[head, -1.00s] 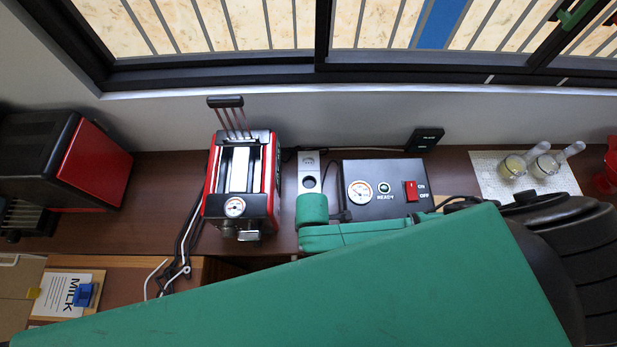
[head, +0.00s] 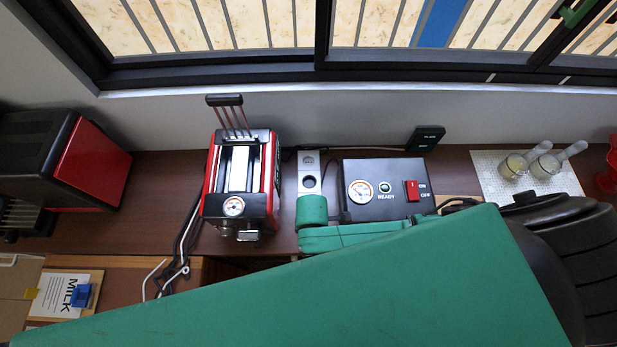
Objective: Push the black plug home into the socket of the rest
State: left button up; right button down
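A narrow light-grey strip (head: 309,164) stands between the red toaster and the black control box. It has a socket face at its far end and a dark round opening nearer me. I cannot tell whether either is the socket of the rest. I cannot make out the black plug; a green arm part of mine covers the near end of the strip. Neither of my grippers' fingers shows. My green and black arm links fill the lower middle and right and hide the counter beneath.
A red toaster (head: 210,195) stands left of the strip. A black control box (head: 368,206) with a gauge and red switch is to the right. A small black box (head: 425,139) is by the wall. Loose cables (head: 186,235) lie front left. Two glass cups stand on a white mat (head: 487,173).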

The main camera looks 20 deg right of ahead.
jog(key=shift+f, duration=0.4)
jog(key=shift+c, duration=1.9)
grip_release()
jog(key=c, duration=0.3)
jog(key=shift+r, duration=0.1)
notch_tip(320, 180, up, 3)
jog(key=p, duration=0.2)
jog(key=shift+p, duration=0.35)
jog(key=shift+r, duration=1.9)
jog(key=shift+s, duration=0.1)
